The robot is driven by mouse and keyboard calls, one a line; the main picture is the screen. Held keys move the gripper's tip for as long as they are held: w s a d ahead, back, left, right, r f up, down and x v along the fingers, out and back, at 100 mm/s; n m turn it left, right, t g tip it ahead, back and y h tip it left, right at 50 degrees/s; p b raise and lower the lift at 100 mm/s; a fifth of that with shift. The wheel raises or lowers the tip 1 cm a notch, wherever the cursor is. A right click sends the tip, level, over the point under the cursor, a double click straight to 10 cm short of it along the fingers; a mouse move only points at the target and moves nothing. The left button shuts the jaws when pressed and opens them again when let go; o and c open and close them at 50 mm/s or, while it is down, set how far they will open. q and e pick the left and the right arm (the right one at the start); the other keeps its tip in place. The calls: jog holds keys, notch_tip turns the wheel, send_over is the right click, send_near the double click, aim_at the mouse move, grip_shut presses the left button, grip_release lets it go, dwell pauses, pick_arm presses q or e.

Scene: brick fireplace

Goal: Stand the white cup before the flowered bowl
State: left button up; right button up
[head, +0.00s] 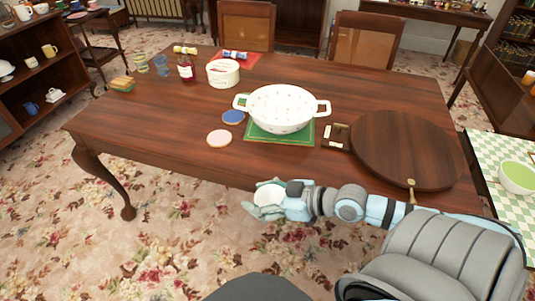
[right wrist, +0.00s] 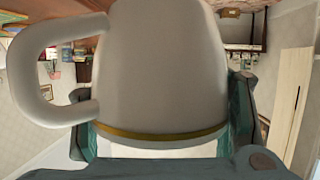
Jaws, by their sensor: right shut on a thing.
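The flowered bowl (head: 282,108) is white with small marks and two side handles. It stands on a green mat (head: 258,137) near the middle of the table. My right gripper (head: 266,205) is shut on the white cup (head: 268,193), off the table's front edge, below the bowl in the picture. In the right wrist view the cup (right wrist: 165,60) fills the middle between the fingers, with its handle to the left and a gold band near one end. The fingers hide much of the cup in the head view. My left gripper is not in view.
A pink coaster (head: 219,138) and a blue coaster (head: 233,117) lie left of the bowl. A small dark tray (head: 335,136) and a round wooden board (head: 406,150) are to its right. A white tub (head: 223,74) stands behind left. The table's front strip is bare.

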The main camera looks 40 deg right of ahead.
aim_at(279, 189)
jog(key=w+d+f+m+t+h+b, duration=0.1)
jog(key=w+d+f+m+h+b, duration=0.15)
jog(key=d+m+h, duration=0.35)
jog(key=w+d+f+m+t+h+b, duration=0.1)
jog(key=d+f+m+h+b, duration=0.15)
jog(key=d, duration=0.45)
jog(key=shift+h, duration=0.35)
jog(key=w+d+b, duration=0.1)
jog(key=w+b, duration=0.1)
jog(key=w, duration=0.3)
jog(key=w+d+b, duration=0.1)
jog(key=w+b, duration=0.1)
jog(key=w, duration=0.3)
jog(key=w+d+b, duration=0.1)
jog(key=w+b, duration=0.1)
jog(key=w, duration=0.4)
jog(key=shift+w+d+f, duration=0.1)
jog(key=shift+d+f, duration=0.1)
jog(key=shift+d, duration=0.05)
jog(key=shift+f+n+g+b, duration=0.25)
jog(key=shift+f+g+b, duration=0.1)
jog(key=shift+f, duration=0.45)
jog(key=shift+r, duration=0.1)
jog(key=o, duration=1)
jog(key=shift+c, duration=0.2)
jog(key=o, duration=0.4)
